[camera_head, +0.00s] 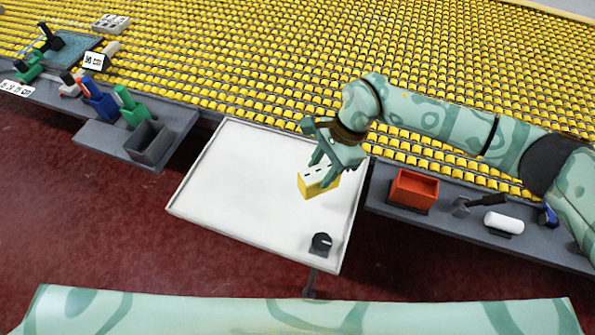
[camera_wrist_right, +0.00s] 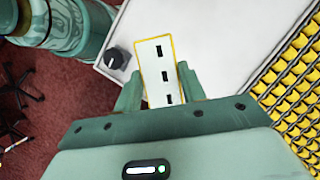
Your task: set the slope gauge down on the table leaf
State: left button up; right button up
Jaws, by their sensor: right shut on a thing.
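The slope gauge, a yellow block with a white top face and dark slots (camera_head: 317,184), is between the fingers of my right gripper (camera_head: 325,168). My right gripper is shut on it, over the white table leaf (camera_head: 235,180). I cannot tell whether its underside touches the leaf. In the right wrist view the gauge (camera_wrist_right: 161,72) sits between the two green fingers (camera_wrist_right: 160,97), its white slotted face toward the camera. The leaf (camera_wrist_right: 210,40) shows behind it. My left gripper is not in view.
A black knob-like object (camera_head: 321,242) stands near the leaf's front right corner. An orange bin (camera_head: 413,188) and a white roll (camera_head: 504,222) are on the grey bench at right. A grey bin (camera_head: 149,142) is at left. The leaf's left half is clear.

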jog(key=shift+w+a+f+b, duration=0.5)
jog(key=shift+w+a+f, duration=0.25)
jog(key=shift+f, duration=0.85)
jog(key=shift+w+a+f+b, duration=0.55)
jog(key=shift+w+f, duration=0.35)
jog(key=shift+f, duration=0.75)
jog(key=shift+w+a+f+b, duration=0.4)
jog(key=shift+w+a+f, duration=0.35)
jog(key=shift+f, duration=0.85)
jog(key=o, duration=1)
jog(key=shift+d+f, duration=0.1)
jog(key=shift+w+r, duration=0.1)
jog(key=shift+r, duration=0.3)
jog(key=p+v, duration=0.1)
jog(key=v, duration=1)
jog(key=shift+d+r, duration=0.2)
